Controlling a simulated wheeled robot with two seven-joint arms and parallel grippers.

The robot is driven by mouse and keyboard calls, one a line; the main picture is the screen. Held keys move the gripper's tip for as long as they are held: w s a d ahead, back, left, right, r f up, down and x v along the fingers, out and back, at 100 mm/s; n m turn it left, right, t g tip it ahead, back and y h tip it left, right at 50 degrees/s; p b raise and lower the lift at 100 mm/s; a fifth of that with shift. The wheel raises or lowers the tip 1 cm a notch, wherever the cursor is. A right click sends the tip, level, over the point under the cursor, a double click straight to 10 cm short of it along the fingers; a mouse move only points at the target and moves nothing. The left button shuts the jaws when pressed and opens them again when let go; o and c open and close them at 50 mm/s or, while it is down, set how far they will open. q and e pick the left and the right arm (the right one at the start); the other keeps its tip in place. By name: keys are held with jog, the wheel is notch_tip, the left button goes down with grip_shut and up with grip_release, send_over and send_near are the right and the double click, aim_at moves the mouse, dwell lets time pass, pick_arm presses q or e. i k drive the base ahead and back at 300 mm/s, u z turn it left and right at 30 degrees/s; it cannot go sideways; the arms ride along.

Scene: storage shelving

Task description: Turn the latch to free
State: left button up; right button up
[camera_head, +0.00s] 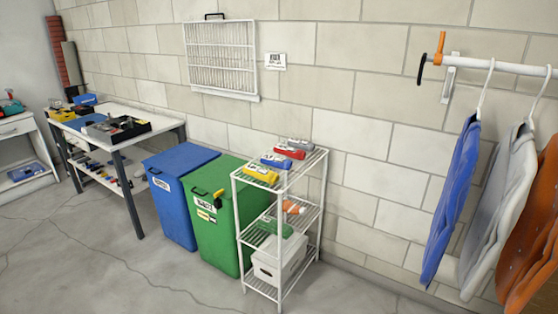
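Several latch-like parts are in view, and I cannot tell which is the task's latch. An orange lever (440,46) stands upright on the white wall rail (503,67), near its left end with a black curved end piece (422,69). The green bin (230,240) has a yellow-and-black fitting (218,195) at its lid. A black handle-like part (214,16) sits on top of the white wall grille (221,58). Neither of my grippers is in view.
A white wire rack (240,203) with several small items stands right of the green bin and blue bin (172,215). Blue (455,200), grey (495,215) and orange (530,235) garments hang from the rail. A workbench (150,122) stands left. Foreground floor is clear.

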aim_at(220, 193)
jog(key=u, duration=0.6)
jog(key=i, duration=1.6)
jog(key=z, duration=0.05)
jog(key=k, duration=0.55)
jog(key=z, duration=1.25)
jog(key=k, duration=0.25)
jog(key=u, duration=2.55)
jog(key=i, duration=1.45)
jog(key=z, duration=0.8)
jog(key=i, duration=1)
jog(key=z, duration=1)
